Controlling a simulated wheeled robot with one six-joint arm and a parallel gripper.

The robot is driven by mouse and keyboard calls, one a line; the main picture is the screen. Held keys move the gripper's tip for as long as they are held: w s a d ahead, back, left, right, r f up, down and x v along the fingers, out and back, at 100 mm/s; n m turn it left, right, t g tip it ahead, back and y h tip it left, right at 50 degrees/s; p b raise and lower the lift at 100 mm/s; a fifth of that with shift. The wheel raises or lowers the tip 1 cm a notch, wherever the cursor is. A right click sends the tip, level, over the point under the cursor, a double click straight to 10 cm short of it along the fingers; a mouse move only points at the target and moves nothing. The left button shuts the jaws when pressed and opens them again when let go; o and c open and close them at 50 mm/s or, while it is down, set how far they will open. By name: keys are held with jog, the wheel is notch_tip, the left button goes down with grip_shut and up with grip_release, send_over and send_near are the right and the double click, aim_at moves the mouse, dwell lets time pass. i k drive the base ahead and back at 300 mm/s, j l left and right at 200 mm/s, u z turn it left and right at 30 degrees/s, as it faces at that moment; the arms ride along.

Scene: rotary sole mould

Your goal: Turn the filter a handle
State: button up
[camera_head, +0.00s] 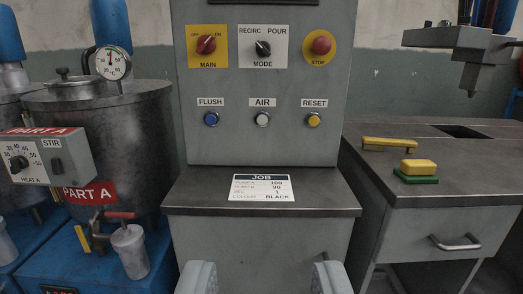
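A red handle (121,214) lies roughly level on top of a grey filter cylinder (131,252), low at the left under the grey tank with the red PART A label (90,193). No filter label is readable on it. A yellow lever (82,238) hangs just to its left. My gripper (264,278) shows at the bottom middle with its two grey fingers wide apart and nothing between them. It is in front of the control cabinet, to the right of the red handle and apart from it.
The control cabinet (262,142) with knobs and buttons stands in the middle, with a job card (262,188) on its ledge. A STIR and HEAT A box (42,157) juts out at the left. A workbench (450,190) with a yellow-green block (418,170) stands right.

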aim_at(121, 215)
jog(key=u, duration=1)
